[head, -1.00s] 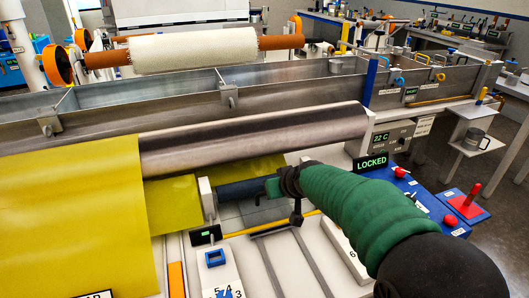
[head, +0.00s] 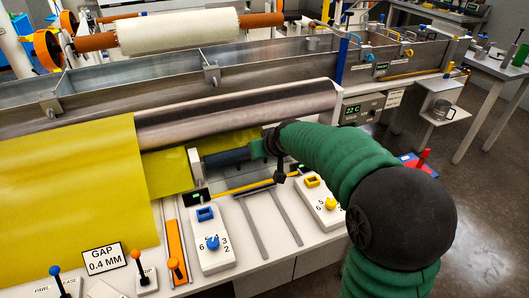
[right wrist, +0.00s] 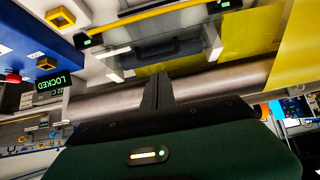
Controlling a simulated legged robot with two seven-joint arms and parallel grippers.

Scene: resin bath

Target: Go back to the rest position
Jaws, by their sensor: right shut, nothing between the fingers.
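My right arm, in a green sleeve, comes in from the right in the head view, and its black wrist (head: 285,140) is over the right end of a dark blue bar (head: 228,157). In the right wrist view my right gripper (right wrist: 157,92) is shut with nothing between its fingers. Its fingers show against the steel roller (right wrist: 105,102), with the dark bar (right wrist: 165,53) beyond them. I cannot tell the exact gap between fingers and bar. My left gripper is not in view.
The steel roller (head: 240,112) and yellow sheet (head: 65,185) lie across the bench. Metal troughs (head: 265,66) and a cream roll (head: 180,32) stand behind. Knob panels (head: 211,258) and small levers (head: 137,258) line the front. Open floor (head: 490,215) is at right.

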